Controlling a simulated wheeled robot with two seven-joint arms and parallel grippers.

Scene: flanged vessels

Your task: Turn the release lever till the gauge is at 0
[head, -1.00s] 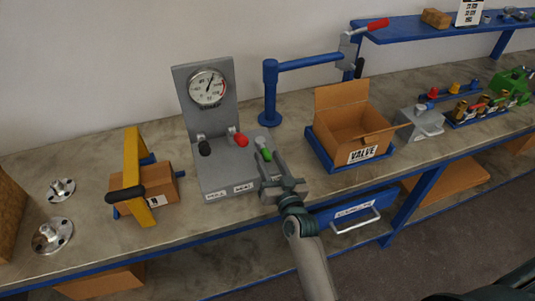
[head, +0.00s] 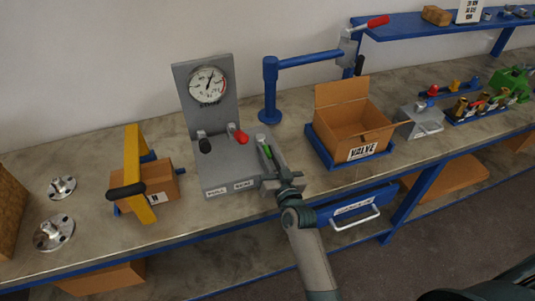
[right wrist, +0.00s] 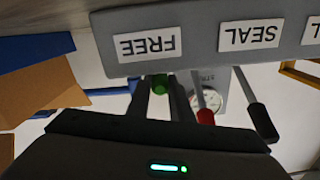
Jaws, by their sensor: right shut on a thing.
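The grey panel stand (head: 215,172) carries a round gauge (head: 207,86) on its upright plate. The gauge needle points up and slightly right; its reading is too small to tell. Three levers stand on the base: black-handled (head: 205,146), red-handled (head: 241,137) and green-handled (head: 266,151). The right wrist view shows the labels FREE (right wrist: 147,44) and SEAL (right wrist: 249,35), with the green handle (right wrist: 160,84) nearest FREE. My right gripper (head: 271,164) is shut on the green-handled lever, which it partly hides. My left gripper is out of view.
A cardboard box (head: 353,128) sits in a blue tray right of the stand. A blue post (head: 270,90) with an arm stands behind. A yellow clamp-like frame (head: 137,175) is left. A blue drawer (head: 352,207) hangs below the bench edge.

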